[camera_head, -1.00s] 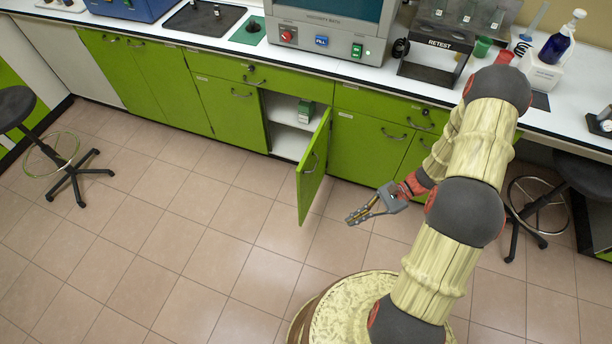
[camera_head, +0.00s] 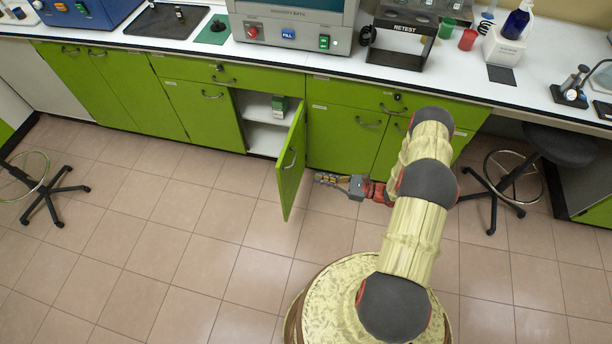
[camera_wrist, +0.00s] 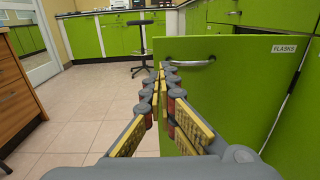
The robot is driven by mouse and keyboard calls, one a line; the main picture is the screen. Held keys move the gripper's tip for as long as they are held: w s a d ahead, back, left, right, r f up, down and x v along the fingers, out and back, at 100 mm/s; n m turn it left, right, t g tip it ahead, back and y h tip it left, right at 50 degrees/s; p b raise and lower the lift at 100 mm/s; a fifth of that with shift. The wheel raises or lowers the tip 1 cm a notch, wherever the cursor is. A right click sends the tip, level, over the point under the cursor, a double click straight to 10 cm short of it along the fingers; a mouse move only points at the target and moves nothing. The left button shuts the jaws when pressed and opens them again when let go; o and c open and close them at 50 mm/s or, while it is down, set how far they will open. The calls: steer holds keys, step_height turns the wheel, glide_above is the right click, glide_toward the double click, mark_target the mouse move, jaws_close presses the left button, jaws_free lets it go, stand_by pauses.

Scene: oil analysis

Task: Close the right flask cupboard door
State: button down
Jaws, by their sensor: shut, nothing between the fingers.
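The right flask cupboard door (camera_head: 290,165) is green and swung open, jutting out from the cabinet toward the room. In the wrist view the door (camera_wrist: 240,95) fills the right half, with a curved handle (camera_wrist: 190,63) and a FLASKS label near its top. My gripper (camera_head: 319,178) is shut and empty, just right of the door and pointing left at it. In the wrist view my gripper (camera_wrist: 165,72) reaches toward the door; I cannot tell whether it touches. The open cupboard (camera_head: 258,140) shows a white shelf with a small green and white box (camera_head: 279,106).
The white bench top (camera_head: 330,65) runs above the cupboards, with a viscosity bath (camera_head: 288,30) and a RETEST rack (camera_head: 400,47) on it. Stools stand at the left (camera_head: 45,190) and right (camera_head: 515,165). The tiled floor before the cupboard is clear.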

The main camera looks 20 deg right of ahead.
mark_target(281, 170)
steer(key=b+x, duration=0.3)
steer(key=x, duration=1)
steer(key=shift+a, duration=0.1)
